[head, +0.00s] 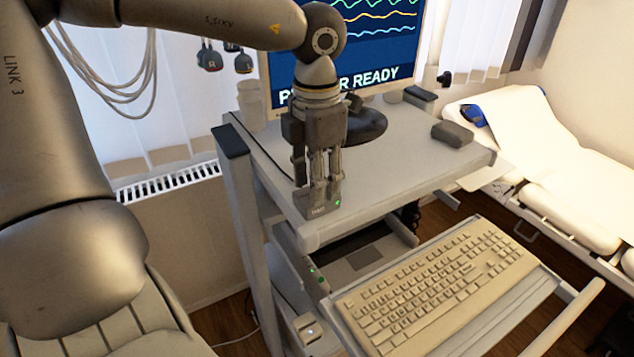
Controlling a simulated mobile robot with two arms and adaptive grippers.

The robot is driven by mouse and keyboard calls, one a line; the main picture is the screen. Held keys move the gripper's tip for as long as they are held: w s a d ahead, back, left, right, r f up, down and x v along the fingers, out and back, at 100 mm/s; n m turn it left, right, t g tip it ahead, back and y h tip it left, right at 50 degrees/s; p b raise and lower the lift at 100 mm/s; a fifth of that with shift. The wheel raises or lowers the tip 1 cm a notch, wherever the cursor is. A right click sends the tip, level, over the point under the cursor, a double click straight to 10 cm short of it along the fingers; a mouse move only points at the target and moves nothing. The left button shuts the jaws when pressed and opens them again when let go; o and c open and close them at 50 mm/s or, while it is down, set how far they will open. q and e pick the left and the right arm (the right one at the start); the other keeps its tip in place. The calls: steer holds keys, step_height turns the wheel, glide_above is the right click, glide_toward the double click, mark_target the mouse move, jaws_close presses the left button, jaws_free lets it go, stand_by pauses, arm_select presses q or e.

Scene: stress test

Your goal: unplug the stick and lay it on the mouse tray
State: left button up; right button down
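My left gripper (319,183) points straight down over the front left part of the cart top (408,168). Its fingers reach down to a small grey block (319,208) with pale lettering and a green light. The fingers hide most of the block, and I cannot make out a separate stick between them. I cannot tell whether they are closed on anything. A small pale plate (484,178) juts out at the right side of the cart; it may be the mouse tray, and its surface looks bare. My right gripper is not in view.
A monitor (385,35) stands behind the gripper on a dark round base (366,126). A dark grey box (452,134) lies on the cart top at right. A keyboard (435,285) sits on a lower pull-out shelf. A couch (560,150) stands at right.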

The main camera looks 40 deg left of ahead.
arm_select(q)
steer(key=shift+b, duration=0.3)
steer(key=shift+c, duration=0.3)
jaws_close()
steer(key=shift+r, duration=0.15)
stand_by(0.4)
steer(key=shift+r+p, duration=1.75)
steer(key=shift+r, duration=1.1)
